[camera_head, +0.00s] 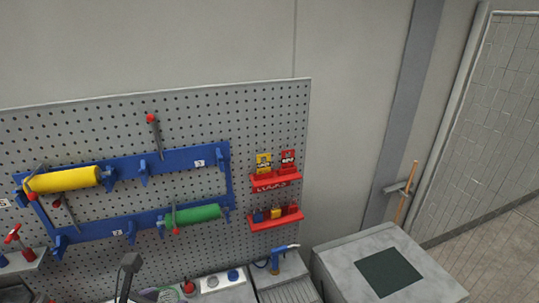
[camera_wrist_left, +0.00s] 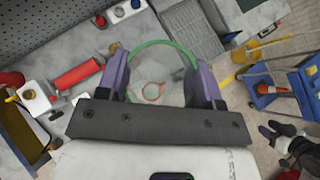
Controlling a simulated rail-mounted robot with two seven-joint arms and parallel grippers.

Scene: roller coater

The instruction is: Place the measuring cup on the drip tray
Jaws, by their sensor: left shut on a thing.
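The measuring cup (camera_wrist_left: 163,70), clear with a green rim, is between the purple fingers of my left gripper (camera_wrist_left: 163,78) in the left wrist view. The gripper is shut on it, and I look down through the cup to the grey surface below. The drip tray, a grey grooved metal tray (camera_wrist_left: 192,36), lies beyond the cup, up and to the right. In the head view the grooved tray (camera_head: 290,292) is at the bottom edge, partly cut off, below a blue-handled tap (camera_head: 284,252).
A red roller (camera_wrist_left: 77,75) lies left of the cup. A blue cart (camera_wrist_left: 265,90) stands on the floor to the right. In the head view a pegboard (camera_head: 200,110) holds yellow and green rollers, and a grey cabinet (camera_head: 340,262) with a dark top panel stands right of the tray.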

